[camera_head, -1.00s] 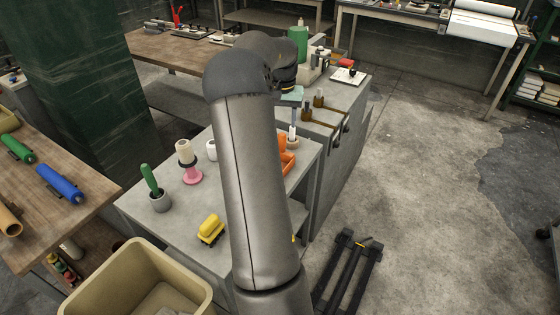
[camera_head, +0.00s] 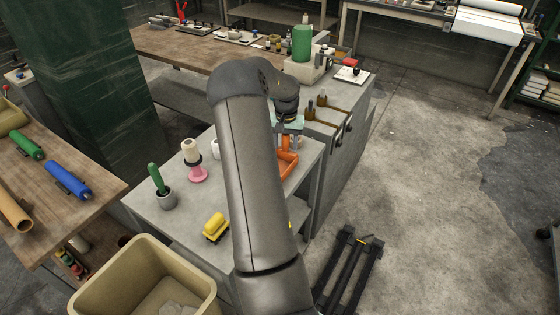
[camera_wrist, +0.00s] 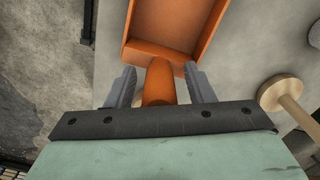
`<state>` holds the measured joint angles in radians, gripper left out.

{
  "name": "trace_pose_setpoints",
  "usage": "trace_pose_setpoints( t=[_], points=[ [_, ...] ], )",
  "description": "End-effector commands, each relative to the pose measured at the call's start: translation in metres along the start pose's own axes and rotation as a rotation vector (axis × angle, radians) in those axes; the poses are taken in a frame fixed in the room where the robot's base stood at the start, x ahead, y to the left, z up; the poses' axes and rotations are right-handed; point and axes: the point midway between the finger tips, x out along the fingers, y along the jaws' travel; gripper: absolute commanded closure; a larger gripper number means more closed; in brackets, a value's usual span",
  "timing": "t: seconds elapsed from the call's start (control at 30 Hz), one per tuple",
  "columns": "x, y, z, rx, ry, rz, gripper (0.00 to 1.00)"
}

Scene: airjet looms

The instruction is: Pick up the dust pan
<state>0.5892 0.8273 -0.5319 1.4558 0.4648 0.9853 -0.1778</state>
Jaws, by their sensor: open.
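The orange dust pan (camera_head: 289,163) lies on the grey workbench (camera_head: 188,205), partly hidden behind my arm in the head view. In the wrist view the dust pan (camera_wrist: 173,25) shows its tray at the top and its thick handle pointing down toward my gripper. My gripper (camera_wrist: 160,86) is open, with one finger on each side of the handle.
A wooden spool-like object (camera_wrist: 286,95) stands right of the handle. On the bench are a yellow block-shaped item (camera_head: 216,227), a pink-based cone (camera_head: 195,165) and a green-handled brush in a pot (camera_head: 160,183). A beige bin (camera_head: 135,275) stands in front.

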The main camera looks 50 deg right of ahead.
Motion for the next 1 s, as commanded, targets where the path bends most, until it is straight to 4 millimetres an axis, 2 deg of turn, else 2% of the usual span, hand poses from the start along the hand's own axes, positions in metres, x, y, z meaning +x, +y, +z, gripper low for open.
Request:
trace_pose_setpoints(
  t=[0.03, 0.07, 0.2, 0.23, 0.67, 0.87, 1.0],
  points=[
    [0.0, 0.0, 0.0, 0.0, 0.0, 0.0, 0.52],
    [0.0, 0.0, 0.0, 0.0, 0.0, 0.0, 0.57],
    [0.0, 0.0, 0.0, 0.0, 0.0, 0.0, 0.96],
    [0.0, 0.0, 0.0, 0.0, 0.0, 0.0, 1.0],
    [-0.007, 0.0, -0.001, -0.001, 0.003, -0.001, 1.0],
    [-0.033, 0.0, -0.001, 0.0, 0.004, -0.001, 1.0],
    [-0.061, 0.001, 0.026, -0.002, 0.006, -0.004, 1.0]
  ],
)
